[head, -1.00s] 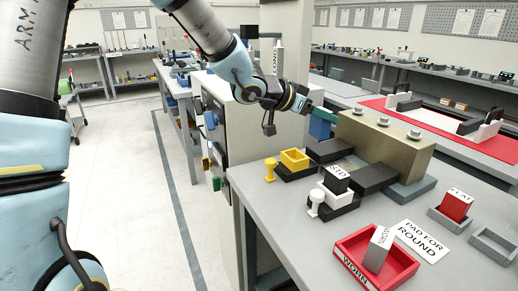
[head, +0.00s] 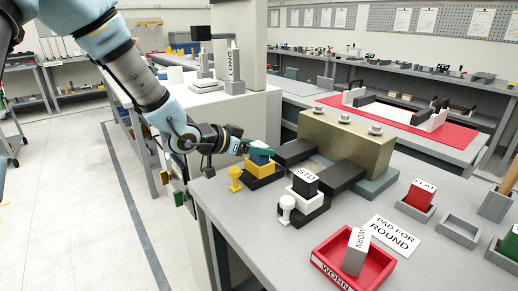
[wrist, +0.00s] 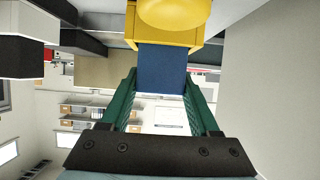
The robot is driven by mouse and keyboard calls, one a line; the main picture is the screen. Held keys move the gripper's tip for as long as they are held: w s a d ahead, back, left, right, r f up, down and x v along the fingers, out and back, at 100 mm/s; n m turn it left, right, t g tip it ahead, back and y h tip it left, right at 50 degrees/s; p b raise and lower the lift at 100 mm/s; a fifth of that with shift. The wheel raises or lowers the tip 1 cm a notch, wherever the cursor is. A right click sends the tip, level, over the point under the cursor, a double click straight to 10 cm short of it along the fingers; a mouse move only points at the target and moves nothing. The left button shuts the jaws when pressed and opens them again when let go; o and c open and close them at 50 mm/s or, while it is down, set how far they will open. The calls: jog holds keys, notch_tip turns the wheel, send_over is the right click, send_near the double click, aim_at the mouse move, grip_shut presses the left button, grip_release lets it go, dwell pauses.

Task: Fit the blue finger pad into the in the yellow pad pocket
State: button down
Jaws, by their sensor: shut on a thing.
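The blue finger pad (head: 260,160) is held between the green fingers of my gripper (head: 260,150), at the yellow pad pocket (head: 261,170). In the wrist view, my gripper (wrist: 161,82) is shut on the blue pad (wrist: 161,65), which lies between its two fingers. The pad's far end meets the yellow pocket (wrist: 165,40) and its edge is hidden by the pocket wall. I cannot tell how deep it sits. The pocket stands on a dark base with a yellow knob (head: 235,178) beside it; the knob also shows large in the wrist view (wrist: 174,10).
A white pocket holding the black STD pad (head: 304,182) stands close on the right. Dark jaws (head: 330,175) and a tan block (head: 345,140) are behind. A red WORN tray (head: 325,258) is in front. The bench's left edge is near the yellow pocket.

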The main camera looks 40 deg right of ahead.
jog(key=shift+f, duration=0.2)
jog(key=shift+c, duration=0.6)
grip_release()
jog(key=shift+r, duration=0.25)
jog(key=v, duration=1.2)
jog(key=shift+w+f, duration=0.1)
jog(key=shift+f, duration=0.05)
